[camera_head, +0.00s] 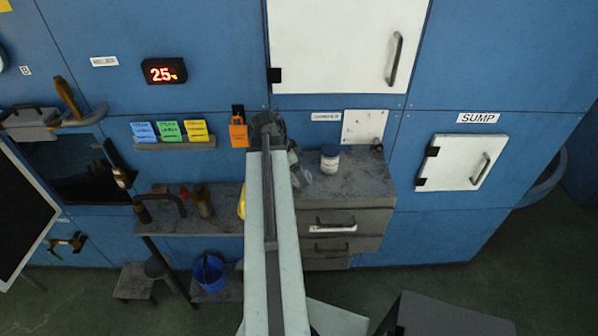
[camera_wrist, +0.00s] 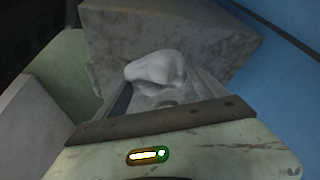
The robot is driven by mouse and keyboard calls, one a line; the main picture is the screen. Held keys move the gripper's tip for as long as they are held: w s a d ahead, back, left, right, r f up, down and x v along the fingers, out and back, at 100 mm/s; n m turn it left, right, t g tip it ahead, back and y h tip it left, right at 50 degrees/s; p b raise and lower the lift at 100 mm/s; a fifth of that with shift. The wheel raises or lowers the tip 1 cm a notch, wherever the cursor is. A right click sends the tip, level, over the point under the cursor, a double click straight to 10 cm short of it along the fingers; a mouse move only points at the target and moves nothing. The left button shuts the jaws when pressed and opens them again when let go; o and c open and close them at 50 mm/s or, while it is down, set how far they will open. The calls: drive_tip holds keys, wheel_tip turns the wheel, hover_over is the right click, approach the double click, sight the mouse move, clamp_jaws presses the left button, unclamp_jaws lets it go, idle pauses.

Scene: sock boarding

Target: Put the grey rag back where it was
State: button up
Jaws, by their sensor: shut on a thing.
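The grey rag (camera_wrist: 157,72) is a pale, crumpled lump in the middle of the wrist view. It is at the end of my gripper (camera_wrist: 165,98), which is shut on it. In the head view my arm runs up the middle, and my gripper (camera_head: 268,127) is at its far end by the left side of the grey counter (camera_head: 350,184). I cannot make out the rag clearly there, as the arm hides much of that area.
A white-lidded jar (camera_head: 330,160) stands on the counter, right of my arm. Drawers (camera_head: 333,228) are below. A lower bench (camera_head: 220,212) with bottles is at left, and a blue bucket (camera_head: 208,272) is under it. An orange tag (camera_head: 238,133) hangs just left of my gripper.

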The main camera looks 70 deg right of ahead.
drive_tip(key=o, duration=1.4)
drive_tip(key=shift+f, duration=0.1)
drive_tip(key=shift+o, duration=0.2)
drive_tip(key=shift+r, duration=0.25)
drive_tip(key=p+v, duration=1.1)
drive_tip(key=v, duration=0.1)
drive_tip(key=shift+f, duration=0.1)
